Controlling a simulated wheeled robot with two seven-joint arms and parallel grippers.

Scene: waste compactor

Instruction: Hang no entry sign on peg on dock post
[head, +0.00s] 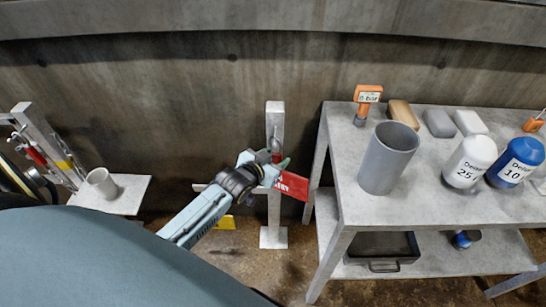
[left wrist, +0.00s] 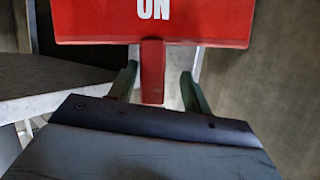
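The no entry sign (head: 291,186) is a red plate with white lettering, tilted beside the dock post (head: 274,222), a pale upright on a square foot. In the left wrist view the sign (left wrist: 215,25) shows white letters reading "ON", and a narrow red tab runs from it between my fingers. My left gripper (head: 278,172) is at the post. In the left wrist view its green fingers (left wrist: 160,88) stand apart on either side of the tab, with visible gaps. The peg is not clear behind the gripper, so I cannot tell whether the sign rests on it. My right gripper is not in view.
At left, a white cup (head: 102,183) stands on a small shelf (head: 128,192). A concrete wall is behind.

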